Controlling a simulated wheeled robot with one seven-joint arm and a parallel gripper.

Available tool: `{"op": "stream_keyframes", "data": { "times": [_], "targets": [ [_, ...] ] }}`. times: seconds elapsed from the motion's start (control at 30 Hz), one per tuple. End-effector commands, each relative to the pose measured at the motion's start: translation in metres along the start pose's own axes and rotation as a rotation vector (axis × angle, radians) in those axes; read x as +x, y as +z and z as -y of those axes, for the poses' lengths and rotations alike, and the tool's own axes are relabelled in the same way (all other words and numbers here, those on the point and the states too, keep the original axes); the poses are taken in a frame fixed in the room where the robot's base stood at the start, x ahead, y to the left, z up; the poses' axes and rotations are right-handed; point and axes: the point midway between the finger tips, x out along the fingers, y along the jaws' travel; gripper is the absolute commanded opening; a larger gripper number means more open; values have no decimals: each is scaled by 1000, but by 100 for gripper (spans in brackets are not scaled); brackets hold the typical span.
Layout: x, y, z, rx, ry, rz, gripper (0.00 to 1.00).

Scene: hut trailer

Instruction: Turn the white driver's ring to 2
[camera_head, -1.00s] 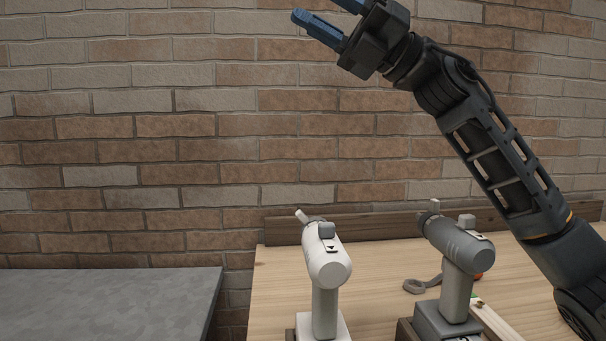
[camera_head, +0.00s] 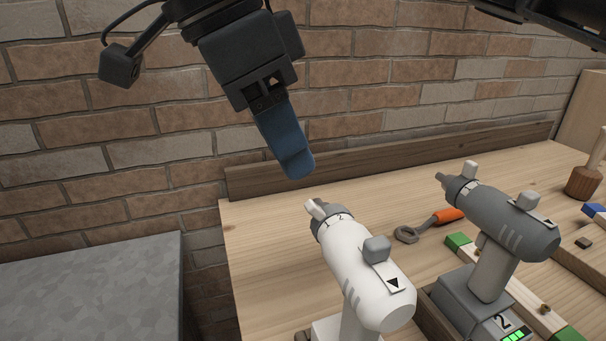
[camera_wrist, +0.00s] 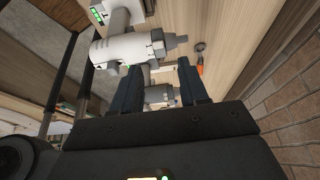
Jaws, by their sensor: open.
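The white driver (camera_head: 352,262) stands upright on its dock on the wooden bench, its nose pointing away to the upper left. Its grey ring (camera_head: 331,222) carries a pale band with the digits 1 and 2 and a pale tab at the front. A black arrow is printed on the body's rear plate. My gripper (camera_head: 296,168) is open and empty, above and behind the ring and apart from it. One blue finger hides the other in the head view. In the wrist view, the white driver (camera_wrist: 120,50) lies just beyond the open fingers (camera_wrist: 160,83).
A grey driver (camera_head: 510,222) stands right of the white one on a dock with a green display. An orange-handled wrench (camera_head: 440,219) lies between them. A wooden mallet (camera_head: 586,180) is at the far right. A brick wall rises behind; a grey surface (camera_head: 90,290) is at left.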

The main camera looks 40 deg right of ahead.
Motion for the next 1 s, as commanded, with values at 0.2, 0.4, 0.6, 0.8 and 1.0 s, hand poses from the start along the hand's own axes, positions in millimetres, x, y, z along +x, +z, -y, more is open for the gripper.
{"op": "stream_keyframes", "data": {
  "times": [0.2,0.4,0.6,0.8,1.0],
  "targets": [
    [34,0,-1,-2,7,5,44],
    [59,1,-1,-1,6,6,44],
    [69,1,-1,0,4,7,44],
    [69,1,-1,0,4,7,44],
    [69,1,-1,0,4,7,26]
  ]
}}
